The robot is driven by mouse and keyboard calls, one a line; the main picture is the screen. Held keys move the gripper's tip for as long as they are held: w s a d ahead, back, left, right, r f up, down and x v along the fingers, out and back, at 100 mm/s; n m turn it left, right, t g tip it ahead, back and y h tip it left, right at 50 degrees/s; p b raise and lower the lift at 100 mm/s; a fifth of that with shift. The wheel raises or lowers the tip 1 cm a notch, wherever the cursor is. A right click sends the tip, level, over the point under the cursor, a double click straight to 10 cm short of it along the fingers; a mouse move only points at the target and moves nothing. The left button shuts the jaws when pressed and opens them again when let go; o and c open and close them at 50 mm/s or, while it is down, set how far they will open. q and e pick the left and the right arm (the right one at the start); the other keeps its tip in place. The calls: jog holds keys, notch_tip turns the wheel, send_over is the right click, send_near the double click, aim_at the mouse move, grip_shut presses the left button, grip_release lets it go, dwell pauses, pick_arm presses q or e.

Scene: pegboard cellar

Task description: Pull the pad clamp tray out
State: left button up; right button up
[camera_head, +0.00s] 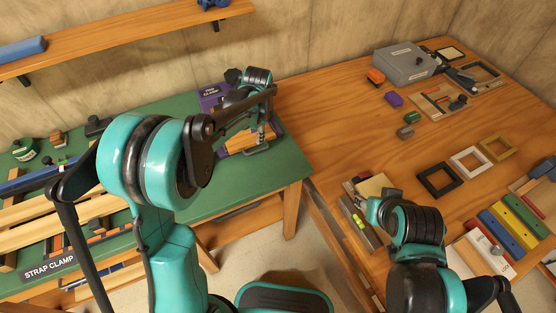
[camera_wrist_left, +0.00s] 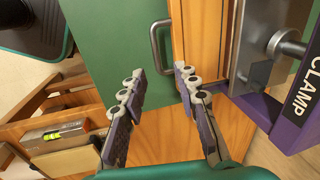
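The pad clamp is a purple-framed fixture on the green bench, with its sign (camera_head: 212,95) at the back; its purple side also shows in the left wrist view (camera_wrist_left: 295,125). The wooden tray (camera_wrist_left: 192,40) has a grey metal bar handle (camera_wrist_left: 154,45) on its front end; the handle also shows in the head view (camera_head: 258,151). My left gripper (camera_wrist_left: 161,76) is open and empty, its fingertips just short of the handle in the wrist view. I cannot tell whether they touch it. My left arm hides part of the fixture. My right gripper is not visible.
A strap clamp station (camera_head: 48,267) sits at the left of the green bench. A wooden table (camera_head: 340,120) at right carries a grey box (camera_head: 403,62), small blocks, frames and coloured bars. A gap with bare floor separates the bench and table fronts.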

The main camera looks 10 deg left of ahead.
aim_at(260, 149)
pick_arm(q)
jog(key=shift+m, duration=0.3)
jog(key=f+b, duration=0.1)
jog(key=f, duration=0.2)
jog(key=w+f+b, duration=0.1)
jog(key=f, duration=0.5)
jog(key=shift+w+d+f+b, duration=0.1)
jog(key=shift+w+d+b, duration=0.1)
jog(key=shift+w+b, duration=0.15)
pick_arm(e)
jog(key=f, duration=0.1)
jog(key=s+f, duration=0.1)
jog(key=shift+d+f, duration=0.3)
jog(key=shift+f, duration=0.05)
pick_arm(q)
grip_shut()
